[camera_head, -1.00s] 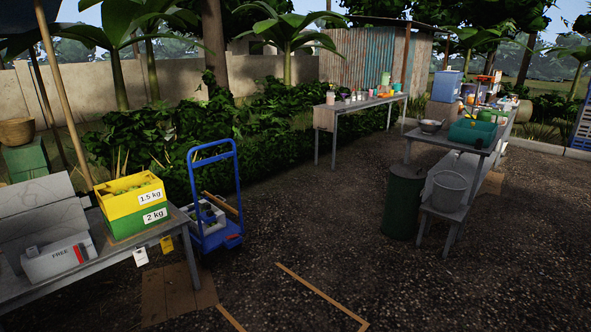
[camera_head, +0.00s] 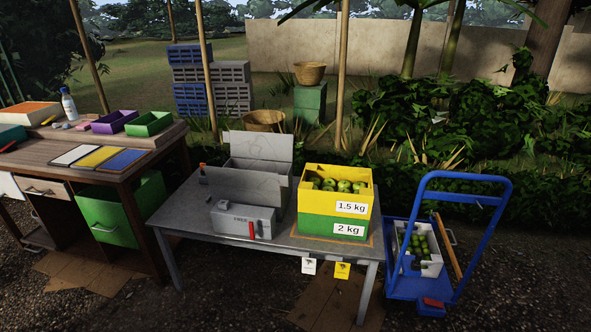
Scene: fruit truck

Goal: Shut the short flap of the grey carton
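The grey carton (camera_head: 287,187) stands on the grey table, left of the yellow and green crates. Some of its flaps stand up: a tall panel at the back (camera_head: 258,145) and another panel at the front (camera_head: 248,186). I cannot tell for sure which one is the short flap. The carton's inside is mostly hidden by the front panel. A smaller grey box marked FREE (camera_head: 243,219), with a red item at its front, sits before the carton. My gripper is not in view.
The yellow crate (camera_head: 315,197) of green fruit sits on a green crate (camera_head: 318,225). A blue trolley (camera_head: 408,282) with a fruit box stands right of the grey table (camera_head: 200,238). A wooden desk (camera_head: 130,172) stands left.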

